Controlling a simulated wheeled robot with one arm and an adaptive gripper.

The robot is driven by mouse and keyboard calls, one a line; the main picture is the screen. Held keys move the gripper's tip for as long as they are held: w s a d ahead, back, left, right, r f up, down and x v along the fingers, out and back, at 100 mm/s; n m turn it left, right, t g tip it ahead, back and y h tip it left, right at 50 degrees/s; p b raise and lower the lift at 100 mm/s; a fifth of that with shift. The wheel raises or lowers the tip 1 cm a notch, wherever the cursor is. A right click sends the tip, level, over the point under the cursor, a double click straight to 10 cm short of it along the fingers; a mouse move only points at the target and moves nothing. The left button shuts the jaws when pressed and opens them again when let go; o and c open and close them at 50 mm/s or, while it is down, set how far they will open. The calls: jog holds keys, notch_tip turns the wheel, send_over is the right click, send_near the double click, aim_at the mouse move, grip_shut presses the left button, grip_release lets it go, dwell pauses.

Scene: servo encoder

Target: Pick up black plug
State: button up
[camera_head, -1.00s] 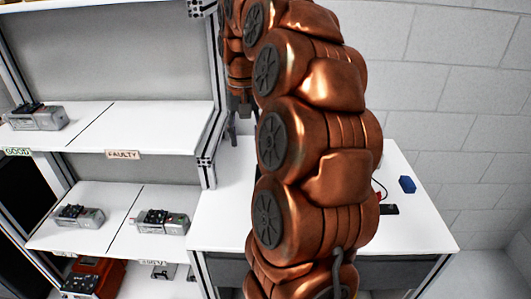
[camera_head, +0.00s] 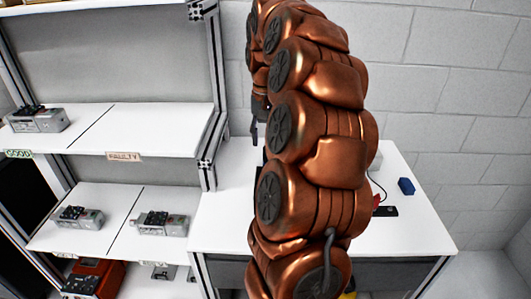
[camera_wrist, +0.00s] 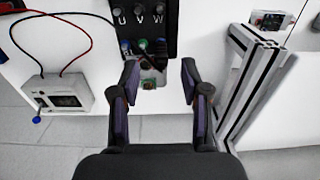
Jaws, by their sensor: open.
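In the wrist view my gripper (camera_wrist: 160,76) is open, its two dark fingers spread above the white table. Beyond and between the fingertips is a black panel (camera_wrist: 160,12) with several grey connectors. Small coloured plugs sit at the panel's near edge, one of them blue (camera_wrist: 125,47). A small grey unit with a green part (camera_wrist: 149,79) lies just nearer, between the fingertips. In the head view my arm hides most of the gripper and the plugs.
A white box (camera_wrist: 82,88) with red and black cables stands left in the wrist view. An aluminium frame post (camera_wrist: 245,85) rises close on the right. In the head view the shelf (camera_head: 150,115) holds several grey units; a blue block (camera_head: 406,186) lies at the table's right.

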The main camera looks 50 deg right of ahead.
jog(key=shift+w+f+p, duration=0.1)
jog(key=shift+f+p, duration=0.85)
jog(key=shift+f, duration=1.35)
grip_shut()
jog(key=shift+r, duration=0.15)
